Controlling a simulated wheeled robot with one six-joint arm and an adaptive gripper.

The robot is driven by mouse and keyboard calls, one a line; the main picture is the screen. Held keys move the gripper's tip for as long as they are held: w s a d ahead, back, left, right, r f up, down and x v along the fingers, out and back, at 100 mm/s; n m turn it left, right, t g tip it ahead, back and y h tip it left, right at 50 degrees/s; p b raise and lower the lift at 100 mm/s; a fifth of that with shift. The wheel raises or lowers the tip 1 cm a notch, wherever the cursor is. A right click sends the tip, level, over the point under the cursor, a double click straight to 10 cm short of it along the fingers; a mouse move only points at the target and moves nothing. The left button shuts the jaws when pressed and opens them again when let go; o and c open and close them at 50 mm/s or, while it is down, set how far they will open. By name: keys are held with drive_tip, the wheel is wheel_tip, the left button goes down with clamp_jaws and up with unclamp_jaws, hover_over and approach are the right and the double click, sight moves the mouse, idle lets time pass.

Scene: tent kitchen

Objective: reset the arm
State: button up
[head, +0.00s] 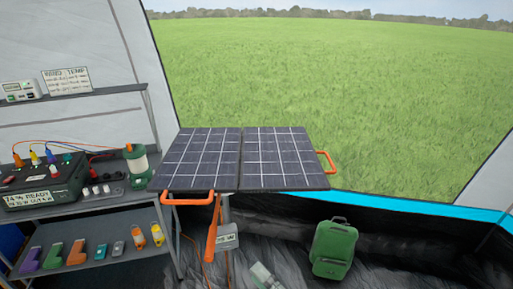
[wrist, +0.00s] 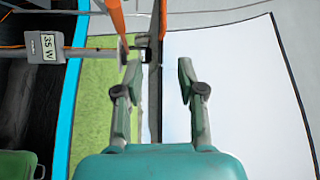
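My gripper (wrist: 160,78) shows in the wrist view with its two grey-green fingers apart and nothing held between them. A dark upright bar runs behind the gap, nearer the left finger; I cannot tell its distance. Orange bars (wrist: 116,14) come down from the top edge, ahead of the fingertips. I cannot make out my gripper with certainty in the head view.
A folding solar panel (head: 242,159) with orange handles stands mid-view. A meter box reading 35 W (wrist: 47,47) is left of the fingers. Shelves at left hold a power station (head: 45,183) and a lantern (head: 138,166).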

drive_tip(key=s+d+f+t+h, duration=0.1)
drive_tip(key=s+d+f+h, duration=1)
drive_tip(key=s+f, duration=0.35)
drive_tip(key=s+d+r+n+h, duration=0.1)
drive_tip(key=s+d+n, duration=0.2)
drive_tip(key=s, duration=0.6)
drive_tip(key=s+d+n+h, duration=0.1)
drive_tip(key=s+d+n, duration=0.2)
drive_tip(key=s, duration=0.6)
drive_tip(key=shift+r+n, duration=0.4)
drive_tip(key=shift+n, duration=0.3)
drive_tip(key=shift+w+d, duration=0.1)
drive_tip(key=shift+w, duration=0.05)
